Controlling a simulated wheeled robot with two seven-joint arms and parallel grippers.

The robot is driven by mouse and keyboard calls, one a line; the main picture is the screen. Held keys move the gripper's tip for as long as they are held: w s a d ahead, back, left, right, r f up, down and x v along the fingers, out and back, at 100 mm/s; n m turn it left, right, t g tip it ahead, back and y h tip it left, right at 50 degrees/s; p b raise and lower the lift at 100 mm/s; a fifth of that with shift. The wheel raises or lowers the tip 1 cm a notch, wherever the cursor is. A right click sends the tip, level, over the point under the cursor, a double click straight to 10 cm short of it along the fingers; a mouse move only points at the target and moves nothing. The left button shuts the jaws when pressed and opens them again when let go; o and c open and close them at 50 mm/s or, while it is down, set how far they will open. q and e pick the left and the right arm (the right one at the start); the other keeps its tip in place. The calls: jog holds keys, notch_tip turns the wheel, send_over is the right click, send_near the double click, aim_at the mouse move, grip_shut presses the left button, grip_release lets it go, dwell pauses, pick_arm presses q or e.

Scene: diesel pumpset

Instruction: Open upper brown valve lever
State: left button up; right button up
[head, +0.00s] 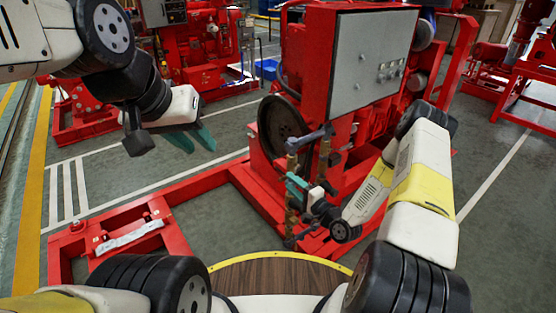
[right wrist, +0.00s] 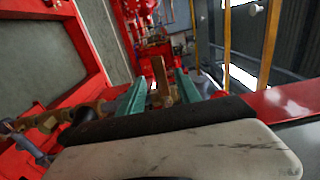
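The brown valve lever (right wrist: 159,72) stands between the two teal fingers of my right gripper (right wrist: 160,88) in the right wrist view. A narrow gap shows on each side of it, so the fingers look apart and around it rather than clamped. In the head view my right gripper (head: 298,188) is at the brass valve pipework (head: 292,164) on the front of the red pumpset; the fingers hide part of it, and the lever is too small to make out there. My left gripper (head: 193,139) is raised at the upper left, its teal fingers apart and empty, away from the valves.
A grey control panel (head: 372,62) is mounted above the valves on the red pumpset. A dark flywheel (head: 283,128) is left of them. A red base frame (head: 215,180) runs along the floor.

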aim_at(285, 177)
jog(key=x, duration=0.7)
jog(key=shift+w+a, duration=0.1)
jog(key=shift+c, duration=0.4)
grip_shut()
dwell(0.9)
